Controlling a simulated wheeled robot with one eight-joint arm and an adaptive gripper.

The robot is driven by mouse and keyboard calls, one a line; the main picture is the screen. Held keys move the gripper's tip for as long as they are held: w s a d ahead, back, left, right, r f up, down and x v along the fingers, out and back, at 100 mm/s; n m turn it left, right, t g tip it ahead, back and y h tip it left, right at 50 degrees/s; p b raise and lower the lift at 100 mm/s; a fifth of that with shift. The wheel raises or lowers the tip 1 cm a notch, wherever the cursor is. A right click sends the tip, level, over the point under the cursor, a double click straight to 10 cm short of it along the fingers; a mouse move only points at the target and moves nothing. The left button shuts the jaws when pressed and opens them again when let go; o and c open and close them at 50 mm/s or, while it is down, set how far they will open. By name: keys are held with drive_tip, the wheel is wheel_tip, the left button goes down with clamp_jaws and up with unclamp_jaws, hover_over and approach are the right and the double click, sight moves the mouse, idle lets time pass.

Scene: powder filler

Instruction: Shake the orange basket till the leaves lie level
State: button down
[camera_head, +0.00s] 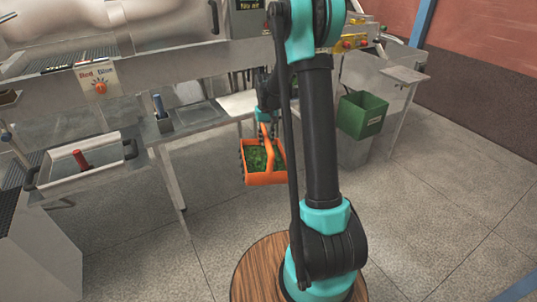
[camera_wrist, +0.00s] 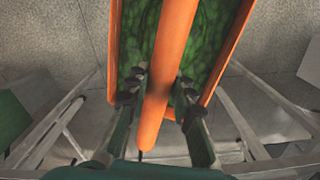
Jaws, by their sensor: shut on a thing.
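An orange basket (camera_head: 266,178) with green leaves (camera_head: 258,159) inside hangs in the air in front of the work bench in the head view. My gripper (camera_head: 265,118) is above it and shut on its orange handle. In the wrist view the handle (camera_wrist: 166,75) runs between the two fingers of my gripper (camera_wrist: 160,85). Leaves (camera_wrist: 205,40) show on both sides of the handle, within the basket's orange rim (camera_wrist: 228,52). The handle hides the middle of the leaves, and I cannot tell whether they lie level.
A green bin (camera_head: 362,115) hangs at the bench's right side. A blue-handled tool (camera_head: 159,105) stands on the bench. The floor (camera_head: 150,245) below the basket is clear.

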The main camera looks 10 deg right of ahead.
drive_tip(key=shift+d, duration=0.35)
drive_tip(key=a, duration=0.7)
drive_tip(key=d, duration=0.7)
drive_tip(key=shift+d, duration=0.3)
drive_tip(key=shift+a, duration=0.3)
